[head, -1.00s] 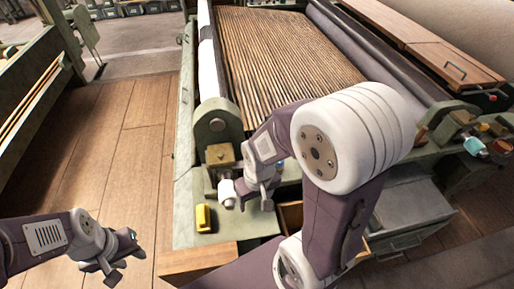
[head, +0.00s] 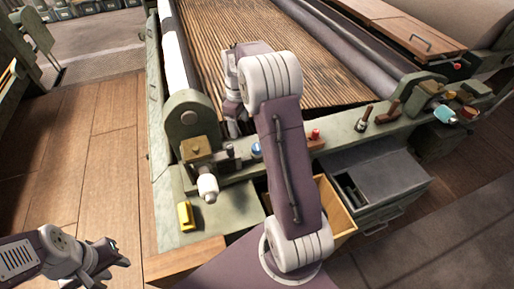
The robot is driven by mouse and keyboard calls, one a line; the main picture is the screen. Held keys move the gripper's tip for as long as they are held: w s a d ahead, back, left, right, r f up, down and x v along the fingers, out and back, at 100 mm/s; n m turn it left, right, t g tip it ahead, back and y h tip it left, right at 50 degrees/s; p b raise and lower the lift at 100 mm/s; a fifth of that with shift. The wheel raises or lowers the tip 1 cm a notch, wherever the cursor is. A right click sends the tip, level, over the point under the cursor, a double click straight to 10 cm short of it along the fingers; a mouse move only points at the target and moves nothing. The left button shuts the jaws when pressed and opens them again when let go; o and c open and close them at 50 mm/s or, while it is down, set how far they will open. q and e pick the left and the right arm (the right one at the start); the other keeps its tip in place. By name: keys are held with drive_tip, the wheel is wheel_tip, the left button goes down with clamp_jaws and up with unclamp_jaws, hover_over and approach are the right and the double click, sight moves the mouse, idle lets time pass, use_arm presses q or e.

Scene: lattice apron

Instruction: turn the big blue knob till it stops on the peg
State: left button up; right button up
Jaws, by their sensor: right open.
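A blue knob (head: 256,150) sits on the green front rail of the machine, just left of my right arm's upper link. A second, lighter blue knob-like part (head: 444,114) is at the far right end of the rail. I cannot tell which is the big one, nor make out a peg. My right gripper (head: 232,122) is over the near left part of the slatted apron, beyond the rail; its fingers are small and partly hidden, and it appears empty. My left gripper (head: 112,265) is open and empty over the wooden floor at lower left.
A red knob (head: 315,134) and dark levers stand to the right.

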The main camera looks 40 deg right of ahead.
drive_tip(key=shift+m+g, duration=0.4)
drive_tip(key=shift+m, duration=0.5)
drive_tip(key=d+f, duration=0.2)
drive_tip(key=s+d+f, duration=0.1)
drive_tip(key=d+f, duration=0.3)
drive_tip(key=d, duration=0.1)
drive_tip(key=shift+s+f, duration=0.1)
drive_tip(key=shift+s, duration=0.2)
drive_tip(key=shift+s+a, duration=0.1)
drive_tip(key=shift+a, duration=0.05)
drive_tip(key=shift+s+a+f+b, duration=0.1)
drive_tip(key=shift+a+f+b, duration=0.05)
drive_tip(key=shift+f+b, duration=0.15)
wheel_tip(320, 180, down, 7)
drive_tip(key=shift+r, duration=0.1)
use_arm(q)
drive_tip(key=shift+w+d+f, duration=0.1)
drive_tip(key=shift+f, duration=0.8)
use_arm(e)
drive_tip(key=shift+f, duration=0.65)
drive_tip(key=c, duration=1.4)
use_arm(q)
drive_tip(key=shift+r, duration=0.15)
